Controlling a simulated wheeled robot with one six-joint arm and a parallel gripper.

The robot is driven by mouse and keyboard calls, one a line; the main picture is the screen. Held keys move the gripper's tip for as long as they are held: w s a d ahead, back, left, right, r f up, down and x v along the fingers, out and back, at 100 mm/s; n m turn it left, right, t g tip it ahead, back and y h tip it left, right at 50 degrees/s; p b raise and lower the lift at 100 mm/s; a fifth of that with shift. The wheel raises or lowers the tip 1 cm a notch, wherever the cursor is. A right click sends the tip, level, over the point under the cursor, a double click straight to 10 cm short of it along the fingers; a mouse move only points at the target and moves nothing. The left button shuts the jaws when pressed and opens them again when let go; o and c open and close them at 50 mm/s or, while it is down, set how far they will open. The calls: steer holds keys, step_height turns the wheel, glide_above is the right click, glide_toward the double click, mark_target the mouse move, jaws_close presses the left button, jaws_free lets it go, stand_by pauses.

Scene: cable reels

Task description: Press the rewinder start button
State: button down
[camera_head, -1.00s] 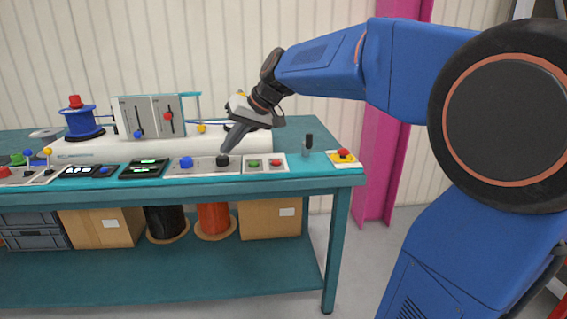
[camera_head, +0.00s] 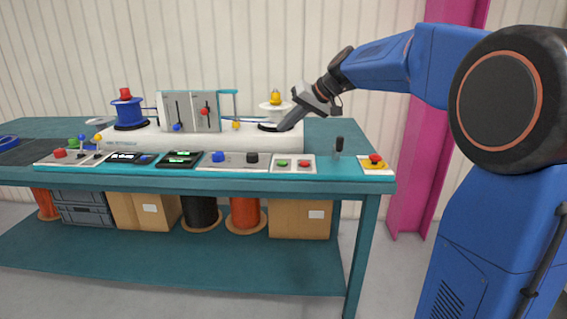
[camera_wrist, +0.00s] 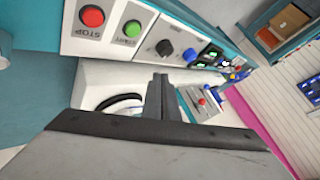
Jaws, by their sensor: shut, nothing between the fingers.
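The green START button (camera_head: 283,163) sits on a pale panel beside the red STOP button (camera_head: 304,164), near the bench's front edge. In the wrist view the labelled green START button (camera_wrist: 132,28) and red STOP button (camera_wrist: 92,15) are at the upper left. My gripper (camera_head: 284,127) is shut and empty. It points down and left over the right end of the white rewinder body (camera_head: 200,143), behind the button panel and apart from the button. In the wrist view my shut fingers (camera_wrist: 160,96) point up the picture, below and right of the START button.
Left of the START panel is a panel with a blue knob (camera_head: 218,156) and a black knob (camera_head: 251,157). To the right stand a black lever (camera_head: 339,146) and a red-on-yellow emergency stop (camera_head: 375,161). A yellow-topped spindle (camera_head: 275,98) rises just behind my gripper.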

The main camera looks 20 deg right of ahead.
mark_target(286, 162)
steer(key=shift+a+f, duration=0.1)
steer(key=shift+f, duration=4.2)
